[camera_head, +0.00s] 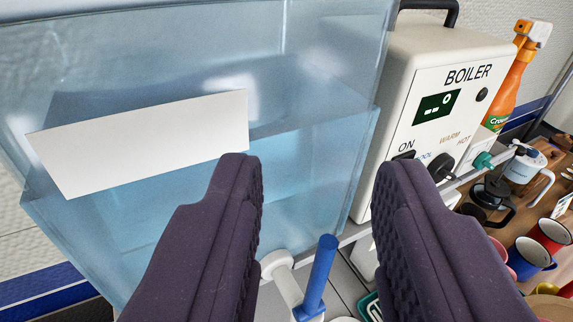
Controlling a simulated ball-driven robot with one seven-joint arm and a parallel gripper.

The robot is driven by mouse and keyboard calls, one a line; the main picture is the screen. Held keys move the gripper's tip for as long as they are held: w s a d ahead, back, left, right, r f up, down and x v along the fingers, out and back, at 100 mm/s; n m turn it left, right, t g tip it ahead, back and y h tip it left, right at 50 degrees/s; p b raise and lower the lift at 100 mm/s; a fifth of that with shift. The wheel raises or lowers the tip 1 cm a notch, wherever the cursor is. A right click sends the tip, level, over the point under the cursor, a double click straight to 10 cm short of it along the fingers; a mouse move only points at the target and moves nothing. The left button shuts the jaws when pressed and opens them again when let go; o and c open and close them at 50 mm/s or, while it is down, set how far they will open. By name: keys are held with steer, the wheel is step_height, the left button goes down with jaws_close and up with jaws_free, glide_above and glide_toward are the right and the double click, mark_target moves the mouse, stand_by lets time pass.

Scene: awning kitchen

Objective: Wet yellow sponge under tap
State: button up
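My gripper (317,167) is open, with its two dark purple fingers wide apart and nothing held between them. In the picture, a tap with an upright blue handle (319,275) and a white body (284,278) shows low between the fingers. The tap is at the foot of a translucent blue water tank (310,85), which fills the left and middle of the view behind the fingers. No yellow sponge can be made out in this view.
A cream boiler (437,80) with switches and knobs stands right of the tank. A blank white label (140,143) is on the tank.

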mark_target(327, 259)
steer(key=shift+m+t+h, duration=0.3)
steer(key=shift+m+t, duration=0.2)
steer(key=f+p, duration=0.1)
steer(key=f, duration=0.1)
steer(key=d+f+p, duration=0.1)
steer(key=f, duration=0.2)
steer(key=f+p, duration=0.2)
steer(key=shift+s+d+f, duration=0.15)
steer(key=shift+s+f, duration=0.05)
steer(key=shift+f, duration=0.05)
steer(key=shift+w+f, duration=0.15)
steer(key=shift+w, duration=0.1)
steer(key=w, duration=0.7)
steer(key=shift+b, duration=0.3)
steer(key=shift+s, duration=0.1)
steer(key=shift+c, duration=0.3)
jaws_close()
